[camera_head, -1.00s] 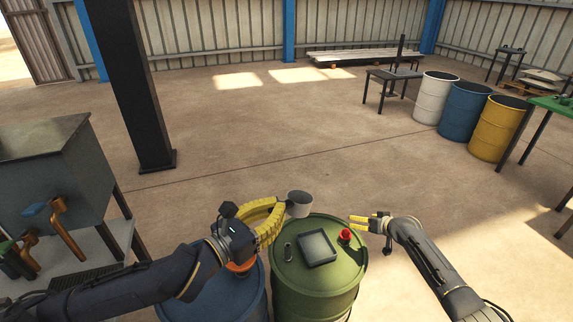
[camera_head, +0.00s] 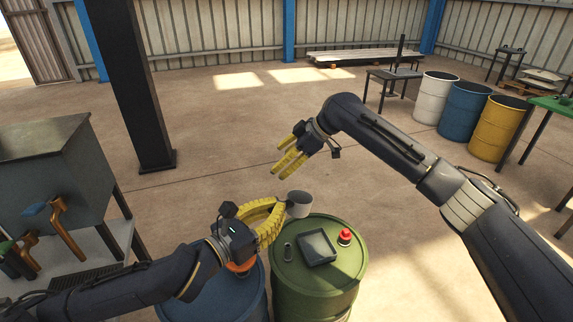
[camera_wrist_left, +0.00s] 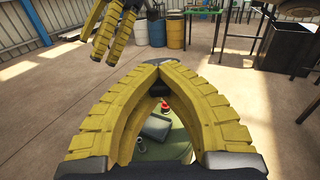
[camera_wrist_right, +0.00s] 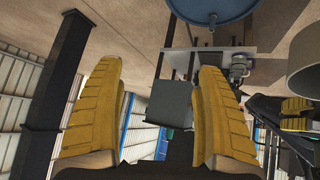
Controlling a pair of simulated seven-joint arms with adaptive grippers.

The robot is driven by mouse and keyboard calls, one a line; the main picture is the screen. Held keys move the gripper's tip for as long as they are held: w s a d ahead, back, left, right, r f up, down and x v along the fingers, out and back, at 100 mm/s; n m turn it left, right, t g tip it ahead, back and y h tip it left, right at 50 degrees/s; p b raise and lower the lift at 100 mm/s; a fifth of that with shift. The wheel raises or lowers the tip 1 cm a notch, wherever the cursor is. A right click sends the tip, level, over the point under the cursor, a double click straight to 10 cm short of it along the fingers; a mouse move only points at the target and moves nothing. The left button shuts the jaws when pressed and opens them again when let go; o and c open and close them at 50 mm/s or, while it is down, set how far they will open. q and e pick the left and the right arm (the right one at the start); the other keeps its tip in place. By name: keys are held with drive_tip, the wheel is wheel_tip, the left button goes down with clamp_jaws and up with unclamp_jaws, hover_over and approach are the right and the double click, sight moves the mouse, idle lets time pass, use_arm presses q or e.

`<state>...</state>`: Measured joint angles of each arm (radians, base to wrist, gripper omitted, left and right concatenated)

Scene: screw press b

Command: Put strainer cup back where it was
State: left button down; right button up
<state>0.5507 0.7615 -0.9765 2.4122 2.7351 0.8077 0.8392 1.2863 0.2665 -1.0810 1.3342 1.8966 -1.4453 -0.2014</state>
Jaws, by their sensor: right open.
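The strainer cup (camera_head: 300,205) is a small grey cup, seen in the head view just above the back-left rim of the green drum. My left gripper (camera_head: 279,206) is shut at the cup's left side and holds it up. My right gripper (camera_head: 284,158) is open and empty, above and beyond the cup in the head view. In the right wrist view its fingers (camera_wrist_right: 160,100) stand apart, and the cup (camera_wrist_right: 303,60) shows large at the right edge.
The green drum (camera_head: 330,276) carries a grey square tray (camera_head: 318,248), a red button (camera_head: 345,236) and a small dark ring-like item (camera_head: 288,252). A blue drum (camera_head: 235,300) stands to its left, partly under my left arm. A grey tank (camera_head: 45,165) is at left. The floor behind is open.

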drive_tip(key=s+a+r+n+g+h, duration=0.2)
drive_tip(key=s+r+n+h, duration=0.3)
drive_tip(key=s, duration=0.5)
wheel_tip(320, 180, up, 4)
drive_tip(key=n+h, duration=0.3)
drive_tip(key=n, duration=0.2)
hover_over(287, 202)
drive_tip(key=shift+r, duration=0.15)
wheel_tip(287, 202, down, 11)
drive_tip(key=shift+f, duration=0.1)
drive_tip(key=c, duration=1.4)
use_arm(q)
drive_tip(key=c, duration=1.5)
unclamp_jaws()
